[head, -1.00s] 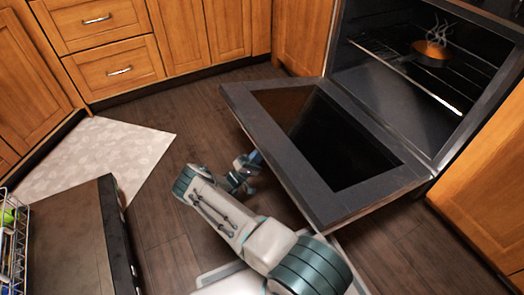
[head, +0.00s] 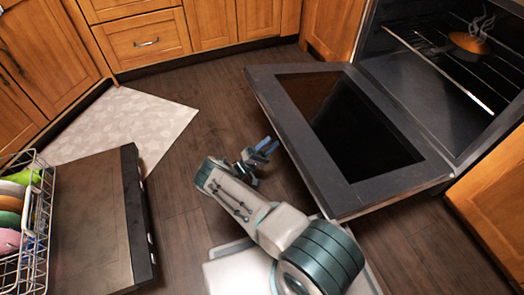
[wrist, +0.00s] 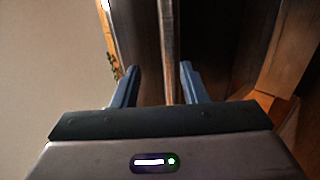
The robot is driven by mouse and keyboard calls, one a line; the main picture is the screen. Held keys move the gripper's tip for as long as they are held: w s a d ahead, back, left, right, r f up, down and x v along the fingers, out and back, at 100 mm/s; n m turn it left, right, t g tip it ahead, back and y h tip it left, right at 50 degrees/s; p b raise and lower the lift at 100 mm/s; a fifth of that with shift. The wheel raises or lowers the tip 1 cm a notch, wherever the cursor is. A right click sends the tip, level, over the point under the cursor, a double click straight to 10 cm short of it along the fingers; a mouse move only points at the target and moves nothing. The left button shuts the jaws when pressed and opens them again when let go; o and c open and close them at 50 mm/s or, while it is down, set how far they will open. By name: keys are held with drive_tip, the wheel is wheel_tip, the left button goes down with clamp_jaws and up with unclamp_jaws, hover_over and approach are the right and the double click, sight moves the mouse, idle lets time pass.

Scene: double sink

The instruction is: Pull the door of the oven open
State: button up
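The oven door (head: 345,125) is dark grey with a black glass panel. It is swung far down, close to horizontal, in front of the open oven cavity (head: 450,60). My gripper (head: 265,146) is beside the door's left front edge in the head view, low over the floor. In the wrist view my gripper (wrist: 158,85) has its two blue fingers apart, with a thin upright edge, perhaps of the door, showing between or beyond them. Contact with the door cannot be told. The door's handle is hidden.
A steaming pan (head: 468,43) sits on the oven rack (head: 440,55). An open dishwasher door (head: 95,220) and a dish rack (head: 40,225) are at lower left. A pale mat (head: 125,125) lies on the wooden floor. Wooden cabinets line the back.

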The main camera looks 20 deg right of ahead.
drive_tip(key=shift+v, duration=2.6)
drive_tip(key=shift+r, duration=0.1)
